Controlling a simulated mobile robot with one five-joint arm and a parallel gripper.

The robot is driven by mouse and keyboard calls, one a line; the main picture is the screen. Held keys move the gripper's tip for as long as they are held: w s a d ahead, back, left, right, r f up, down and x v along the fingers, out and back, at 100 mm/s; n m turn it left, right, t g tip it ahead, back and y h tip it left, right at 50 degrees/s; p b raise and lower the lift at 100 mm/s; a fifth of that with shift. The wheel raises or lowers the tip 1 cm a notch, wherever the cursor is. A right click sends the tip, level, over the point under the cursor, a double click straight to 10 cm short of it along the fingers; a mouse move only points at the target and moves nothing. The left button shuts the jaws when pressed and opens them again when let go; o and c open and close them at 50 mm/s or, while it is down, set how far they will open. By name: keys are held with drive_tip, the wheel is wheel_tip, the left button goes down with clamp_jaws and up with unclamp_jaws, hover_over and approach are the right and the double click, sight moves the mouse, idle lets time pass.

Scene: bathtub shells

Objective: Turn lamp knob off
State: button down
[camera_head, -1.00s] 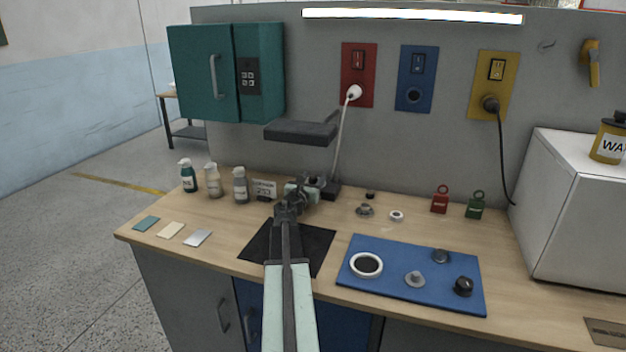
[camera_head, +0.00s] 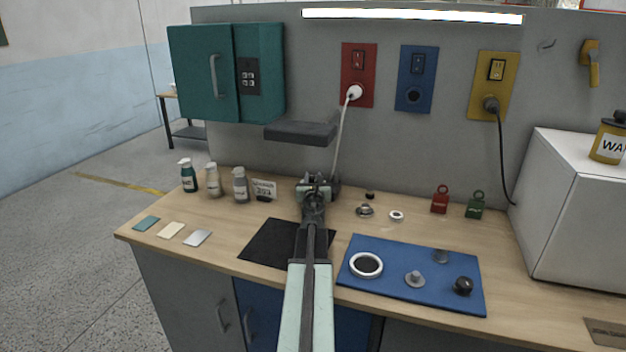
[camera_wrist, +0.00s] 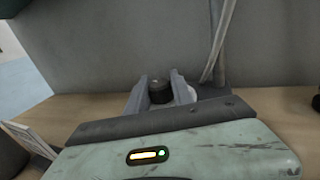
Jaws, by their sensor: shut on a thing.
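The lamp (camera_head: 300,133) shows as a flat dark head in front of the grey wall, and its base is mostly hidden behind my gripper. The black lamp knob (camera_wrist: 159,91) stands between my fingers in the wrist view. My gripper (camera_wrist: 159,86) is shut on the knob, with one finger at each side. In the head view my gripper (camera_head: 318,183) is at the lamp's base, and the knob is hidden there. I cannot tell the knob's turned position.
A white cord (camera_head: 341,135) runs from the red socket plate (camera_head: 359,60) down behind my gripper. A tag card (camera_head: 263,189) and several bottles stand left of it. A blue mat (camera_head: 392,290) with loose parts lies to the right. A black mat (camera_head: 268,245) lies below my arm.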

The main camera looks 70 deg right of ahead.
drive_tip(key=shift+n+t+y, duration=0.3)
drive_tip(key=shift+n+t, duration=0.1)
drive_tip(key=shift+t, duration=0.1)
drive_tip(key=c, duration=1.1)
unclamp_jaws()
drive_tip(key=v, duration=0.7)
drive_tip(key=shift+s+a, duration=0.15)
drive_tip(key=shift+a, duration=0.2)
